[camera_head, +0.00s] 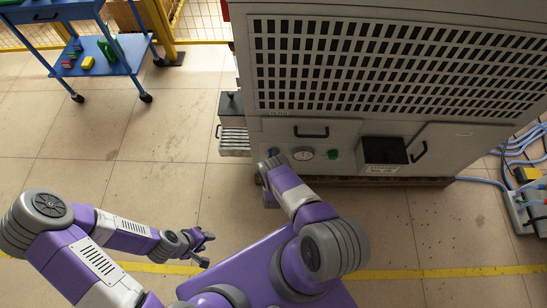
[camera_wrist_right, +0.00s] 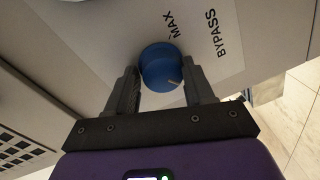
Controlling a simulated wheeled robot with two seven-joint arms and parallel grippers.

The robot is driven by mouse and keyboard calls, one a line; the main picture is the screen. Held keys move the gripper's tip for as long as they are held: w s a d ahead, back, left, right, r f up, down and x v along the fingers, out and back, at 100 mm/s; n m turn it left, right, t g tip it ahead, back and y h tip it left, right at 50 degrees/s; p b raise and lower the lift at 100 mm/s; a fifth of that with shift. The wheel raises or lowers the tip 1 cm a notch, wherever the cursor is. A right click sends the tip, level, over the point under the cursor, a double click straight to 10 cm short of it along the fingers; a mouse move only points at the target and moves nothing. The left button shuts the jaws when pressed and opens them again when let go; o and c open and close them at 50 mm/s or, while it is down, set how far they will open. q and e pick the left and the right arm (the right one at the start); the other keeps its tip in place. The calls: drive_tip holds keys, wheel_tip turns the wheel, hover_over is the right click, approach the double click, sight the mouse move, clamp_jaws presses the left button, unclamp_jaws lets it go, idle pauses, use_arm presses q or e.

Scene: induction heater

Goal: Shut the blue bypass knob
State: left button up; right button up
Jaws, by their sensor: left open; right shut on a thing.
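The blue bypass knob (camera_wrist_right: 158,68) is on the grey panel in the right wrist view, with a pale mark near its edge. A white label plate beside it reads MAX and BYPASS (camera_wrist_right: 216,38). My right gripper (camera_wrist_right: 161,76) is shut on the knob, one finger on each side of it. In the head view my right gripper (camera_head: 270,163) is at the lower left of the machine front, and the knob is hidden there. My left gripper (camera_head: 206,248) is open and empty over the floor, away from the machine.
A blue cart (camera_head: 105,67) is at upper left. Cables (camera_head: 520,145) lie at right. The floor at left is clear.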

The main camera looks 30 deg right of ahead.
drive_tip(key=shift+a+f+n, duration=0.3)
drive_tip(key=shift+a+n, duration=0.05)
drive_tip(key=shift+n, duration=0.55)
drive_tip(key=shift+s, duration=0.15)
drive_tip(key=o, duration=0.8)
drive_tip(key=shift+o, duration=0.8)
drive_tip(key=shift+d+r, duration=0.1)
drive_tip(key=shift+d, duration=0.05)
drive_tip(key=p+v, duration=0.1)
drive_tip(key=v, duration=0.6)
drive_tip(key=shift+a, duration=0.2)
drive_tip(key=shift+s, duration=0.1)
